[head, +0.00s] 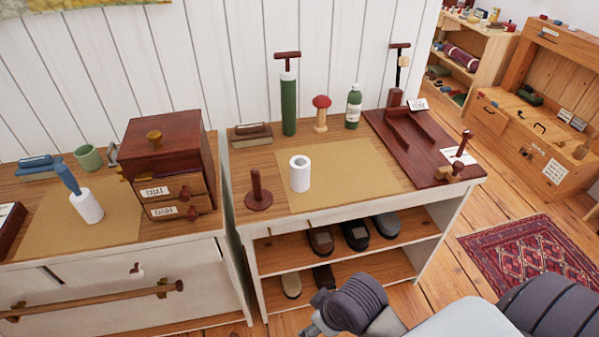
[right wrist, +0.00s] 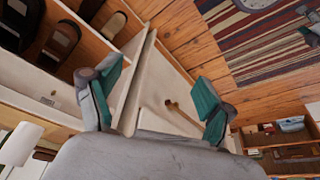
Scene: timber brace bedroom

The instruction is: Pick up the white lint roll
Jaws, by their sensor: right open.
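The white lint roll (head: 299,174) is a short white cylinder with a hollow core. It stands upright on the tan mat (head: 345,180) of the right-hand shoe bench in the head view. A second white roll (head: 88,206) with a blue handle is on the mat of the left cabinet. My right gripper (right wrist: 158,80) is open and empty in the right wrist view, its teal pads well apart. My right arm shows low in the head view, below and in front of the bench, away from the roll. The lint roll is not seen in the right wrist view. My left gripper is not in view.
A dark red post on a round base (head: 259,192) stands left of the roll. A green pump (head: 288,105), a red-topped wooden piece (head: 321,114) and a green bottle (head: 353,106) stand behind. A dark red board (head: 425,150) lies right. Shoes (head: 355,233) fill the shelves below.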

